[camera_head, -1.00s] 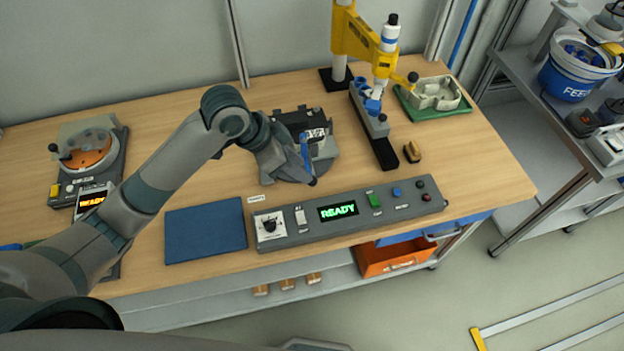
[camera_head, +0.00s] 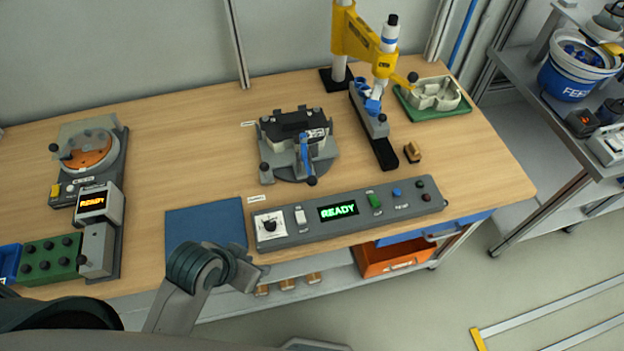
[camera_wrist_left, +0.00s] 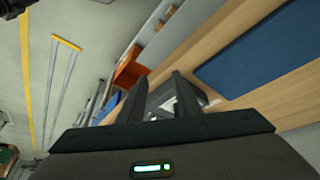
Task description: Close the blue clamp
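The blue clamp (camera_head: 305,158) is a blue lever on the grey fixture (camera_head: 268,140) in the middle of the table. Its handle points toward the table's front, with a dark tip at its lower end. I cannot tell from here whether it is fully down. My left gripper (camera_head: 256,279) is at the table's front edge, in front of the control panel and well away from the clamp. In the left wrist view its two dark fingers (camera_wrist_left: 158,82) stand apart with nothing between them. My right gripper is not in view.
The control panel (camera_head: 295,232) with a green READY display lies between my gripper and the fixture. A blue mat (camera_head: 205,226) is left of it. A yellow press (camera_head: 358,40) stands behind right. An orange bin (camera_head: 395,258) hangs below the front edge.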

